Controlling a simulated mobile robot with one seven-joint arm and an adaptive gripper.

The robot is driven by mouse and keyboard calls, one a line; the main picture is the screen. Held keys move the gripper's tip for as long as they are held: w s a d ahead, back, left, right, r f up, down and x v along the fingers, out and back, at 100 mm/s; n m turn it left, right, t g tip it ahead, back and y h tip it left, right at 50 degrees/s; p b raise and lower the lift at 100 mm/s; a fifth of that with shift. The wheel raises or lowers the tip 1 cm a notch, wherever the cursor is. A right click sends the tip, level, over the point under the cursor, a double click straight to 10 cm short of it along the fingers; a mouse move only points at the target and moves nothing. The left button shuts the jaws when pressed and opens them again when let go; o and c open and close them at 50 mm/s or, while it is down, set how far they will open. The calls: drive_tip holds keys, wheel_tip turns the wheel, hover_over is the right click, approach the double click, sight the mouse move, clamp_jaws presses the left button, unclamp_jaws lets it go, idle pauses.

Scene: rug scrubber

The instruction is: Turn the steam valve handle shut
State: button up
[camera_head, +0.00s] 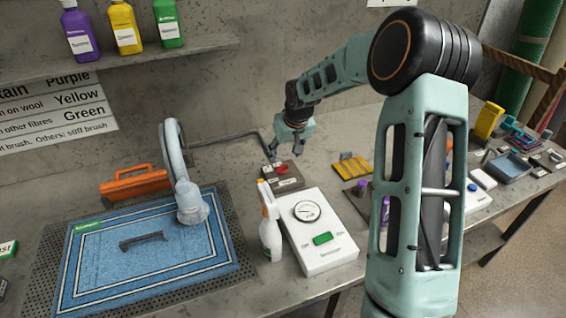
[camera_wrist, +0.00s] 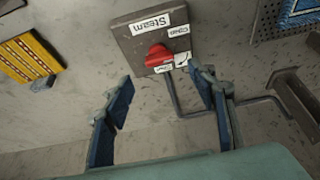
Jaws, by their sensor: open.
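The steam valve is a dark grey-brown box (camera_head: 286,182) on the bench, behind the white gauge unit. Its red handle (camera_head: 282,169) sits on top. In the wrist view the red handle (camera_wrist: 158,56) lies on the box (camera_wrist: 130,38), beside a white "Steam" label and smaller labels, one reading "Open" upside down. Part of the handle's pointing end is hard to make out. My gripper (camera_head: 284,150) is above and behind the box, apart from it. In the wrist view my gripper (camera_wrist: 166,92) has its two blue-padded fingers spread, with nothing between them and the handle beyond their tips.
A white gauge unit (camera_head: 320,250) and spray bottle (camera_head: 270,235) stand in front of the valve. A dark pipe (camera_head: 228,138) runs behind.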

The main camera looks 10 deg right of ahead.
sight(282, 165)
drive_tip(key=x, duration=0.7)
drive_tip(key=shift+p, duration=0.3)
drive_tip(key=shift+c, duration=0.2)
drive_tip(key=c, duration=1.1)
